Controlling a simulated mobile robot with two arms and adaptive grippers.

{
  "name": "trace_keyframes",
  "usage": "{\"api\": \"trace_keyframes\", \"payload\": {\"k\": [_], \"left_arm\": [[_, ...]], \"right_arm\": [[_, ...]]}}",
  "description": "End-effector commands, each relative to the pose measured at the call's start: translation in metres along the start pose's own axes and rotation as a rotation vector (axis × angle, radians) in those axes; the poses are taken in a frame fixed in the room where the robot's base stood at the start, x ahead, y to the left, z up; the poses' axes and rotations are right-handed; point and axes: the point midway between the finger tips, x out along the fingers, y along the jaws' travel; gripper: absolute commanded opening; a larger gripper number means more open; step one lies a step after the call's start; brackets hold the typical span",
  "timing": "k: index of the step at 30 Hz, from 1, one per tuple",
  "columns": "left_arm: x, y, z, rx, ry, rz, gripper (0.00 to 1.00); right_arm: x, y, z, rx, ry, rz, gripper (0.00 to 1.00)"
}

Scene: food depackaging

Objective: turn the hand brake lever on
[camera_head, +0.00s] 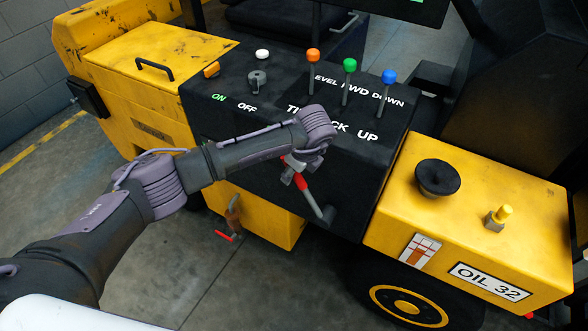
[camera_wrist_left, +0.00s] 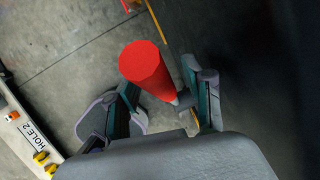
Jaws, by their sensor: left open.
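The lever with a red grip (camera_head: 307,196), which I take for the hand brake, sticks out from the side of the black console. It slants up to the left from a dark pivot. My left gripper (camera_head: 294,172) is at its upper end, mostly hidden under my wrist. In the left wrist view the red grip (camera_wrist_left: 147,68) lies between the two spread fingers of the gripper (camera_wrist_left: 160,105). The fingers are open; whether either touches the grip is hard to tell. My right gripper is not in view.
The black console (camera_head: 215,115) carries orange, green and blue knobbed levers (camera_head: 349,75), a grey knob (camera_head: 257,80) and a white button (camera_head: 262,54). A yellow box (camera_head: 470,255) with a black cap stands at right. A small red handle (camera_head: 225,236) sits low at left.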

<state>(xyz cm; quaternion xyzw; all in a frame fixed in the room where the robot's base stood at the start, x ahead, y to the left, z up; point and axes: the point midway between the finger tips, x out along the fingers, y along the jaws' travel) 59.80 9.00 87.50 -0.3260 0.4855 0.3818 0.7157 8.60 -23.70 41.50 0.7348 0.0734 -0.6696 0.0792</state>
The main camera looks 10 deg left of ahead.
Motion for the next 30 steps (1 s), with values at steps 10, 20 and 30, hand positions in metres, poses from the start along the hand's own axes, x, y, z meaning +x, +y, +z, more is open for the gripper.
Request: {"api": "trace_keyframes", "payload": {"k": [10,20,30], "left_arm": [[-0.029,-0.001,0.0,0.001,0.0,-0.004,0.52],[-0.097,-0.001,0.0,0.001,-0.001,-0.004,0.52],[-0.12,0.0,0.0,0.0,0.0,0.0,0.52]], "right_arm": [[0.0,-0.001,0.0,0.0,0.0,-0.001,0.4],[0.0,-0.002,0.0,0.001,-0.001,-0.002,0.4],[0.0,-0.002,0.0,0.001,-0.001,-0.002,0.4]]}}
